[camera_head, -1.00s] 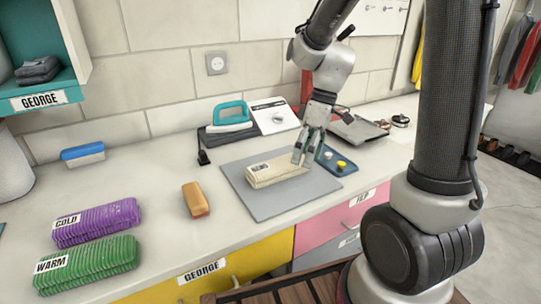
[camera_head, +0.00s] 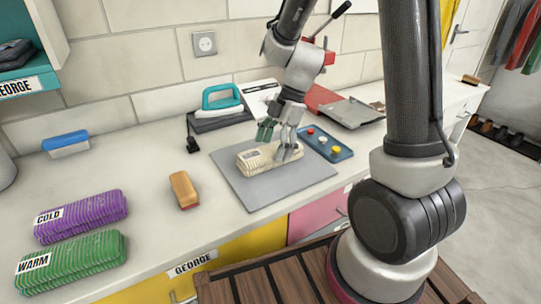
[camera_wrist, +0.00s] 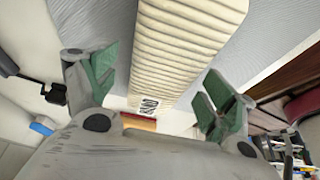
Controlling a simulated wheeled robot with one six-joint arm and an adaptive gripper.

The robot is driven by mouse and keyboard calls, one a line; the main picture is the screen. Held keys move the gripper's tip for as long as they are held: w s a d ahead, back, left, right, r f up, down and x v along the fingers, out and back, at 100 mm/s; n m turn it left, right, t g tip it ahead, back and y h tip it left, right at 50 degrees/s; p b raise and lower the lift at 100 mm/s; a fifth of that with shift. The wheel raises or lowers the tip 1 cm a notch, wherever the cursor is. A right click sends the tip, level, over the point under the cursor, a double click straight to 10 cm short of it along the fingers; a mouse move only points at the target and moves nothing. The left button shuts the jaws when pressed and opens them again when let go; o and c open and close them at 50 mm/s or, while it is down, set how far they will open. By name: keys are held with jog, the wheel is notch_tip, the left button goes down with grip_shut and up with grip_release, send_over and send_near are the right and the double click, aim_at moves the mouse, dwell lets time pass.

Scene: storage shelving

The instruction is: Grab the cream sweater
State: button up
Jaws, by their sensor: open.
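The cream sweater (camera_head: 258,160) lies folded in a long ribbed bundle on the grey mat (camera_head: 257,199) on the counter. It has a small printed label. It also shows in the wrist view (camera_wrist: 175,50), running between the fingers toward the top of the picture. My gripper (camera_head: 281,143) is over the sweater, pointing down. In the wrist view its two green-padded fingers (camera_wrist: 160,84) are spread wide, one on each side of the sweater. They are not closed on it. I cannot tell how far above the mat the fingertips are.
A blue panel with coloured buttons (camera_head: 325,143) lies right of the mat. A teal-handled iron (camera_head: 222,100) stands behind it. An orange-brown brush (camera_head: 185,189) lies to the left, then purple (camera_head: 82,217) and green (camera_head: 72,264) folded bundles labelled COLD and WARM.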

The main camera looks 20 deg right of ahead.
jog(key=shift+x, duration=1.05)
jog(key=shift+c, duration=0.4)
jog(key=c, duration=1.2)
